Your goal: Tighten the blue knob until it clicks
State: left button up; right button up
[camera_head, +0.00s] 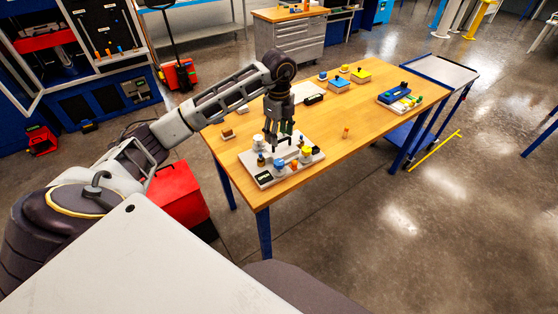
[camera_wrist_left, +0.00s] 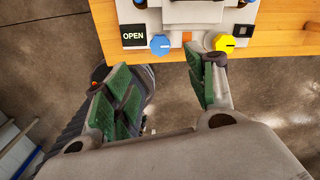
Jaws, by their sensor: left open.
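The blue knob (camera_head: 280,162) sits on the front of a pale grey panel unit (camera_head: 266,181) near the table's near edge. In the left wrist view the blue knob (camera_wrist_left: 160,45) is beside a black OPEN label (camera_wrist_left: 133,38), with a yellow knob (camera_wrist_left: 225,43) to its right. My left gripper (camera_head: 284,137) hangs fingers down over the panel unit. In the left wrist view its green-padded fingers (camera_wrist_left: 165,85) are spread and empty, and the blue knob shows beyond the gap between them, apart from both. My right gripper is not in view.
The panel unit stands on a wooden table (camera_head: 350,128). Small blue and yellow boxes (camera_head: 339,85) and a blue tray (camera_head: 400,97) with small parts lie farther back. A small orange item (camera_head: 346,132) stands right of the unit. The table's right front is mostly clear.

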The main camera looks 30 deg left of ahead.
aim_at(279, 162)
pick_arm(q)
notch_tip(279, 162, down, 12)
jog(key=shift+r+p, duration=0.25)
jog(key=shift+p, duration=0.85)
jog(key=shift+f, duration=1)
jog(key=c, duration=1)
jog(key=shift+c, duration=0.2)
